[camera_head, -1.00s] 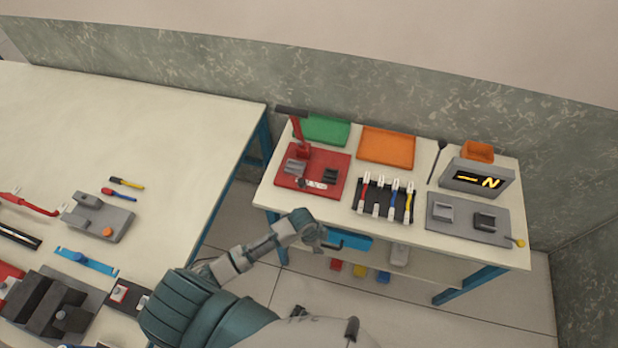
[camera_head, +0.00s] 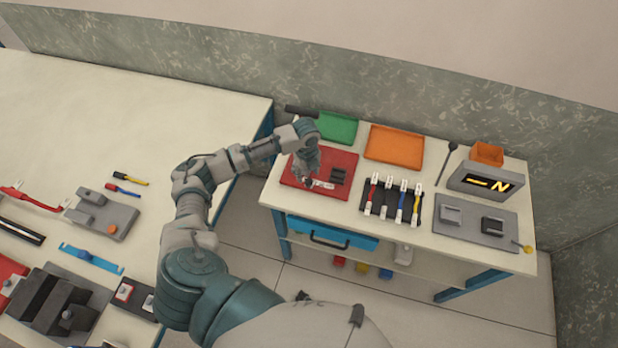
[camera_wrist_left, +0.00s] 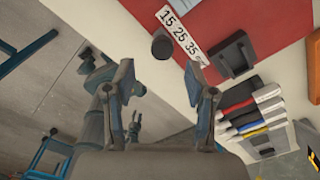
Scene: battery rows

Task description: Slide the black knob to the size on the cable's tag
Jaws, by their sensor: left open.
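The black knob (camera_wrist_left: 162,46) shows in the left wrist view beside a white size strip (camera_wrist_left: 180,36) reading 15, 25, 35. Both are on the red plate (camera_head: 346,163). My left gripper (camera_head: 308,180) hangs over the plate's left part in the head view. In the left wrist view its two fingers (camera_wrist_left: 162,82) are spread apart with nothing between them, and the knob lies just beyond the tips. Several cables (camera_head: 389,197) with white tags lie in a black rack; their tag writing is too small to read. A small claw-like part of mine, perhaps my right gripper (camera_wrist_left: 134,128), shows far below.
A dark block (camera_head: 338,176) stands on the red plate by the strip. Green (camera_head: 338,128) and orange (camera_head: 394,146) trays lie behind. A long table with tools (camera_head: 120,70) is on the left.

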